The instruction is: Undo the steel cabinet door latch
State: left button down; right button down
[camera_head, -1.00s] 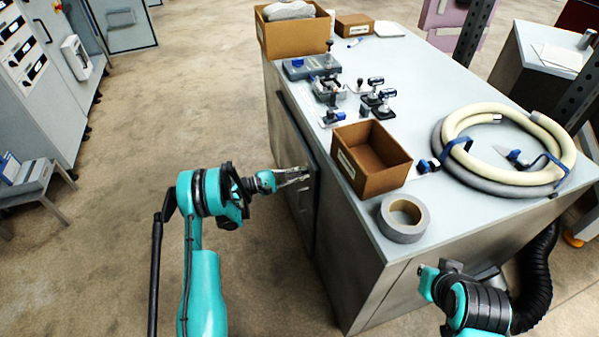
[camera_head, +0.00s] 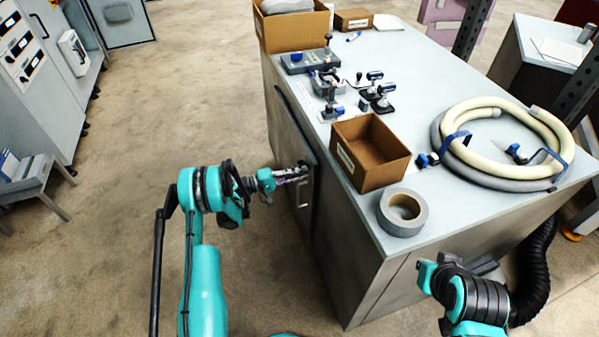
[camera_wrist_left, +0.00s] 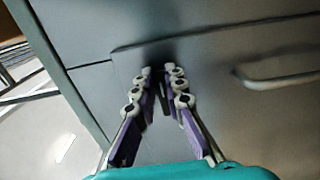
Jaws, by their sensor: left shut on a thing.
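The steel cabinet door (camera_head: 290,150) is on the left side of the grey workbench and looks closed. A bar handle (camera_head: 303,192) is on it, and the handle also shows at the right in the left wrist view (camera_wrist_left: 285,79). My left gripper (camera_head: 302,172) reaches the door's upper near corner, just above the handle. In the left wrist view its fingers (camera_wrist_left: 158,72) are drawn together at the tips, shut on the small dark latch (camera_wrist_left: 168,48). The latch is mostly hidden by the fingertips and shadow. My right arm shows at lower right, but its gripper does not clearly show.
On the bench top are an open cardboard box (camera_head: 371,152), a tape roll (camera_head: 403,212), several toggle clamps (camera_head: 376,92) and a coiled hose (camera_head: 500,145). The floor (camera_head: 180,110) left of the bench is clear.

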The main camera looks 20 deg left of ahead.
dwell(0.3)
pick_arm(q)
jog(key=c, duration=1.6)
grip_release()
jog(key=shift+f, duration=0.1)
jog(key=v, duration=1.2)
